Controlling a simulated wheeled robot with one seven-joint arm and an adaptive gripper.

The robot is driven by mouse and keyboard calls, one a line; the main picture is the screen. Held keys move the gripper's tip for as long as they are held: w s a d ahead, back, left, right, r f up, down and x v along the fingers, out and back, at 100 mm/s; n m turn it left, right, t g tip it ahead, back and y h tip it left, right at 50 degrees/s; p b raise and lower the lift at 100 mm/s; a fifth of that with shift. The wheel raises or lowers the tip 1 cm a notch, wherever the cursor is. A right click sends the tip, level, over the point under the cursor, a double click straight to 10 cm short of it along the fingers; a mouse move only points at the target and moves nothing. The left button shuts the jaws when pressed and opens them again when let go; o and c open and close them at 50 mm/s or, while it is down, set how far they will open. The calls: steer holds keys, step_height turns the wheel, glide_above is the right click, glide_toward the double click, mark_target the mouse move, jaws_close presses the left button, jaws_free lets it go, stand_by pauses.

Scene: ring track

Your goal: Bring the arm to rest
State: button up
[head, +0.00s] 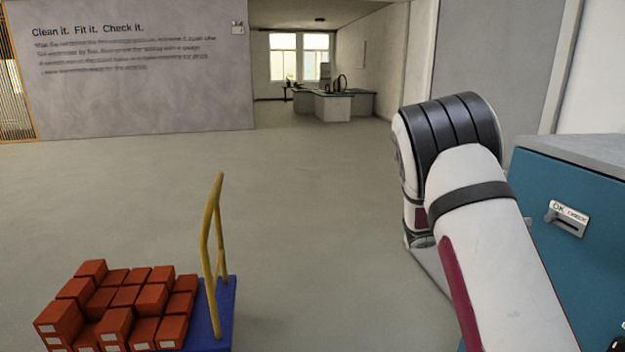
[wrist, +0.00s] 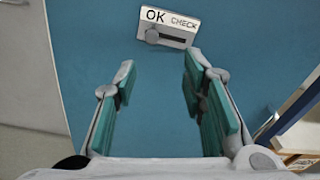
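My gripper (wrist: 157,92) is open and empty in the wrist view, its two teal-padded fingers spread apart. Beyond the fingertips is the blue face of a cabinet (wrist: 150,80) with a grey plate (wrist: 167,27) marked "OK CHECK". A small grey lever or knob shows at the left end of the slot on that plate. In the head view my arm (head: 470,190) is raised at the right and reaches down out of the picture. My gripper is not seen in the head view.
The blue cabinet (head: 555,185) stands close at the right of my arm. A blue trolley (head: 222,315) with a yellow handle carries several orange boxes (head: 120,300) at the lower left. A wall with writing (head: 140,90) is at the back left. The middle floor is clear.

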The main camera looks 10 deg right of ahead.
steer(key=s+a+r+m+g+y, duration=0.1)
steer(key=s+a+r+m+y, duration=0.1)
steer(key=s+a+m+y, duration=0.4)
steer(key=s+a+r+m+y, duration=0.1)
steer(key=s+a+r+m, duration=0.15)
steer(key=s+m, duration=0.45)
steer(key=s+a+r+m+t+y, duration=0.1)
steer(key=s+a+m+y, duration=0.3)
steer(key=s+a, duration=0.5)
steer(key=s+a+r+m+t+y, duration=0.1)
steer(key=s+a+m+t+y, duration=0.3)
steer(key=s+a, duration=0.6)
steer(key=a+y, duration=0.2)
steer(key=a, duration=0.4)
steer(key=shift+s, duration=0.2)
